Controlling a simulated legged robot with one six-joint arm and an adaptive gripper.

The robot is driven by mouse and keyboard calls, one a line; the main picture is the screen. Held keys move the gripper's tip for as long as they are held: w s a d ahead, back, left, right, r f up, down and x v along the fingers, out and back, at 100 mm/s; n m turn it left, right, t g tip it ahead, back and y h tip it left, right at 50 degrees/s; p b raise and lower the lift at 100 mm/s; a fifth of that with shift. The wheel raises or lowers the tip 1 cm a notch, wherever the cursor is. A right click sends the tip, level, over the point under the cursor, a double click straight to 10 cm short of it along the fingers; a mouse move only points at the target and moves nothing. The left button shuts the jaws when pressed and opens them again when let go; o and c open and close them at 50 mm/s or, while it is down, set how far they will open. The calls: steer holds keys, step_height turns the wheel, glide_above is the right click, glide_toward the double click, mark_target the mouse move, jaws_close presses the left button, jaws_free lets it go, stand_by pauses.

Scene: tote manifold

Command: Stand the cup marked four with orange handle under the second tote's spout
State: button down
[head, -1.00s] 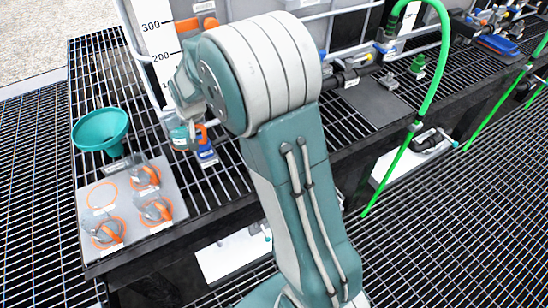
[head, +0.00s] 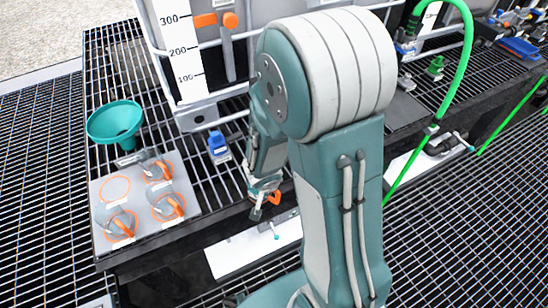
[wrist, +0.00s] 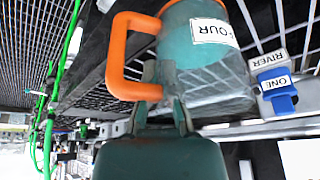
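The cup marked FOUR (wrist: 212,32), a clear grey cup with an orange handle (wrist: 122,60), fills the upper middle of the wrist view. My gripper (wrist: 165,85) is closed on it beside the handle. In the head view my gripper (head: 262,192) holds it beyond the bench's front edge; only the orange handle (head: 275,197) shows clearly and the arm hides part. The second tote's spout cannot be surely told; a green fitting (head: 435,68) stands farther right on the bench.
A tray (head: 150,222) at left holds three orange-handled cups and one empty ring. A teal funnel (head: 114,122) stands behind it. A green hose (head: 466,65) hangs at right.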

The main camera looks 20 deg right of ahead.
steer(key=shift+s+a+f, duration=0.1)
steer(key=shift+s+f, duration=0.05)
steer(key=shift+s, duration=0.3)
steer(key=shift+s+a+f, duration=0.1)
steer(key=shift+s+f, duration=0.05)
steer(key=shift+s, duration=0.25)
steer(key=w+d, duration=0.3)
steer(key=w, duration=0.1)
steer(key=w+d, duration=0.4)
steer(key=w, duration=0.1)
steer(key=w+d, duration=0.3)
steer(key=w, duration=0.1)
steer(key=shift+w+d, duration=0.35)
steer(key=shift+w, duration=0.05)
steer(key=shift+w+d+f, duration=0.1)
steer(key=shift+w+f, duration=0.05)
steer(key=shift+w, duration=0.05)
steer(key=shift+f, duration=0.65)
steer(key=shift+f, duration=0.15)
steer(key=c, duration=0.8)
jaws_free()
